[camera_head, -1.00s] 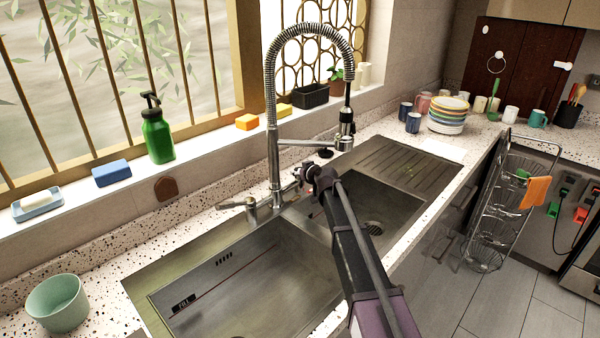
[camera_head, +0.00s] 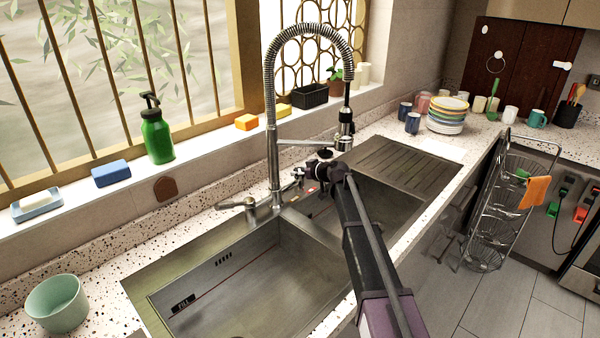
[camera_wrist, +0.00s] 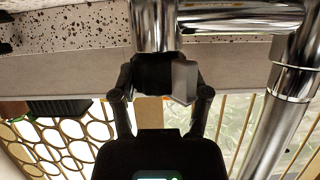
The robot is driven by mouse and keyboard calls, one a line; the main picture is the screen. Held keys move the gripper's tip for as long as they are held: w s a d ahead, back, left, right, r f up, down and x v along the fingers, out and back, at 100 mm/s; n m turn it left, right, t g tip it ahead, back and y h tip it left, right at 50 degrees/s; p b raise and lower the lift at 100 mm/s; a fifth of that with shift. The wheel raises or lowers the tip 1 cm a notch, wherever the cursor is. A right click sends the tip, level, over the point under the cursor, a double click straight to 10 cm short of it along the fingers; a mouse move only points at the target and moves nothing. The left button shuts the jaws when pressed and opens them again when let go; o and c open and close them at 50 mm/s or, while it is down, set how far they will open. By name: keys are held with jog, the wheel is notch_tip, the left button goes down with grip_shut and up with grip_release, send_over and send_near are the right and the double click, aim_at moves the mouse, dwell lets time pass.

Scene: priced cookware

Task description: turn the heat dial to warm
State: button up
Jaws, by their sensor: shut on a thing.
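The grey tab sticks out beside the right finger. In the head view, my gripper (camera_head: 301,177) is at the side of the tall chrome faucet (camera_head: 273,150), just above the sink divider. My wrist hides most of the dial there, and I cannot read its setting.
The double steel sink (camera_head: 240,275) lies below my arm. The coiled spout and spray head (camera_head: 344,125) hang close to my wrist. A side lever (camera_head: 240,204) is left of the faucet. A green soap bottle (camera_head: 157,135) and sponges line the sill.

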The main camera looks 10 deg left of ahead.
jog(key=shift+a, duration=0.1)
jog(key=o, duration=1.1)
jog(key=shift+o, duration=0.2)
jog(key=shift+m+t+h, duration=0.3)
jog(key=shift+m+h, duration=0.1)
jog(key=shift+m+t+h, duration=1)
jog(key=shift+m+h, duration=0.2)
jog(key=shift+m, duration=0.1)
jog(key=shift+m+t+h, duration=0.6)
jog(key=shift+m+h, duration=0.8)
jog(key=shift+h, duration=0.1)
jog(key=shift+m+t+h, duration=0.6)
jog(key=shift+m+h, duration=0.8)
jog(key=shift+h, duration=0.1)
